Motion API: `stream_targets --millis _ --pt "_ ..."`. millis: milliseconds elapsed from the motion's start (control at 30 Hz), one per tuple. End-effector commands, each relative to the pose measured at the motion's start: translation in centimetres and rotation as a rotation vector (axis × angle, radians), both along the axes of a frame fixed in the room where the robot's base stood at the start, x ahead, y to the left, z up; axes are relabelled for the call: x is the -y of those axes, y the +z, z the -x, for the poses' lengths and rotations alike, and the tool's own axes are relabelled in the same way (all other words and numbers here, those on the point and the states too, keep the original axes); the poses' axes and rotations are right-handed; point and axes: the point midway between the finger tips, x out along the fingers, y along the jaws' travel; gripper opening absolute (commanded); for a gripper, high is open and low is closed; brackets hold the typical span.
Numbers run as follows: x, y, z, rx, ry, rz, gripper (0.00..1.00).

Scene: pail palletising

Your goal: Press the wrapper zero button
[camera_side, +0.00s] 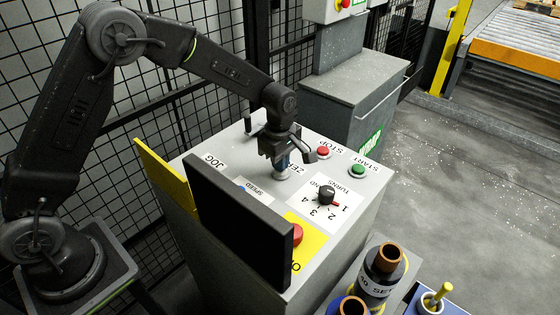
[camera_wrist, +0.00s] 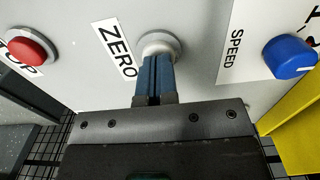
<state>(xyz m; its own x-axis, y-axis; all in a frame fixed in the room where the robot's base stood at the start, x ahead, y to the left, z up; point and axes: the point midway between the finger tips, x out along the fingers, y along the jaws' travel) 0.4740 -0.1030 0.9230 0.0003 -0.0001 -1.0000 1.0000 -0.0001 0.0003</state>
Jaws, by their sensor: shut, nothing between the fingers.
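The zero button (camera_wrist: 160,42) is a pale round button in a grey ring, beside the ZERO label (camera_wrist: 117,52) on the light grey panel. My gripper (camera_wrist: 157,58) is shut, with its blue fingers side by side and empty. In the wrist view the fingertips overlap the lower part of the button and hide some of it. In the side view my gripper (camera_side: 282,168) points down onto the button's place on the console top (camera_side: 240,160). I cannot tell whether the tips touch the button or whether it is pushed in.
A red STOP button (camera_side: 323,151) and a green START button (camera_side: 358,170) stand close to the right. A black TURNS knob (camera_side: 327,194), a blue SPEED knob (camera_wrist: 289,57) and a red button on yellow (camera_side: 297,234) are also nearby. A dark upright plate (camera_side: 238,222) borders the console.

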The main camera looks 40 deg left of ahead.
Motion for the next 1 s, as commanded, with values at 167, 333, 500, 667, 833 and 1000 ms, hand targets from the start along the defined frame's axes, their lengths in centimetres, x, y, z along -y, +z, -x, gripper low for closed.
stream_targets --millis 167,333,500,667,833,1000 --pt "0.0 -0.1 0.0 -0.001 0.000 0.000 0.00" --pt "0.0 -1.9 0.1 -0.004 0.000 -0.001 0.00" --pt "0.0 -2.4 0.2 -0.005 -0.001 -0.002 0.00" --pt "0.0 -2.4 0.2 -0.006 -0.002 -0.002 0.00" --pt "0.0 -1.3 0.1 0.000 -0.002 -0.002 0.00" --pt "0.0 2.1 -0.3 0.020 0.000 0.002 0.00"
